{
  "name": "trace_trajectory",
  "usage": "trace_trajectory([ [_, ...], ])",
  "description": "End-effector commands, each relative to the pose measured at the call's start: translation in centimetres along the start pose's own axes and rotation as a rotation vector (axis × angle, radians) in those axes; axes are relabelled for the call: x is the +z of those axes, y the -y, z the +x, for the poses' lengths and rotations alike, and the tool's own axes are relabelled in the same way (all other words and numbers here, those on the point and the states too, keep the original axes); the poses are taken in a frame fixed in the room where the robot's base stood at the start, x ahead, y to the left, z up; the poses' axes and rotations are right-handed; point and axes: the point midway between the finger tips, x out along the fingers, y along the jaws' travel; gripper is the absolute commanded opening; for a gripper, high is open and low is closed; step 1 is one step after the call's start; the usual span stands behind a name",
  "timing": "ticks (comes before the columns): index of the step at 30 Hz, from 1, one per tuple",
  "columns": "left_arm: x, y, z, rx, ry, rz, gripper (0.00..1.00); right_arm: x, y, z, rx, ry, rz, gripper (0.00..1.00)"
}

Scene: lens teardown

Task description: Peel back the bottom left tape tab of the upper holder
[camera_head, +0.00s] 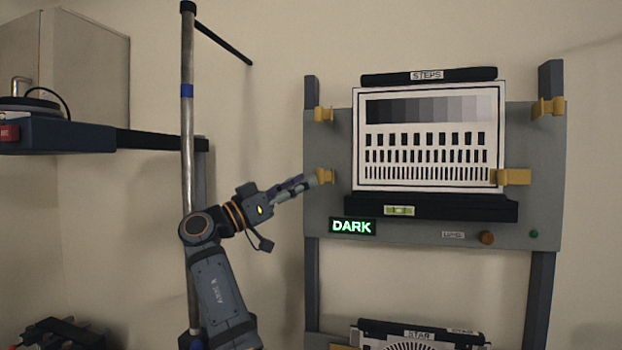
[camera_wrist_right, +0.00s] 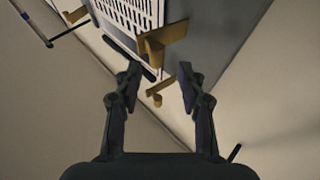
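The upper holder is a grey board (camera_head: 335,215) with a framed chart (camera_head: 428,150) labelled STEPS. The bottom left tape tab (camera_head: 325,176) is yellow and stands off the board, left of the chart and apart from its edge. In the right wrist view my right gripper (camera_wrist_right: 158,82) is open, with a yellow piece (camera_wrist_right: 160,88) showing between or beyond the fingertips. The bottom right tab (camera_head: 513,177) overlaps the chart's edge.
The top left tab (camera_head: 324,114) and top right tab (camera_head: 548,107) stand clear of the chart. A dark ledge (camera_head: 450,208) with a green level lies below it, beside a lit DARK sign (camera_head: 352,227). A lower STAR chart (camera_head: 418,341) and a metal pole (camera_head: 187,130) also show.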

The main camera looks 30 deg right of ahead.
Motion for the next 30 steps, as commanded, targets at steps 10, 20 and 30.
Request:
trace_trajectory([
  [10,-0.1,-0.1,0.0,0.001,-0.001,0.000,0.40,0.1,0.1,-7.3,-0.002,0.001,-0.001,0.40],
  [20,-0.1,-0.1,0.0,0.001,-0.002,0.000,0.40,0.1,0.0,-8.2,0.001,0.000,0.000,0.40],
  [30,-0.2,-0.1,0.0,0.001,-0.002,0.000,0.40,0.1,0.0,-8.2,0.001,0.000,0.000,0.40],
])
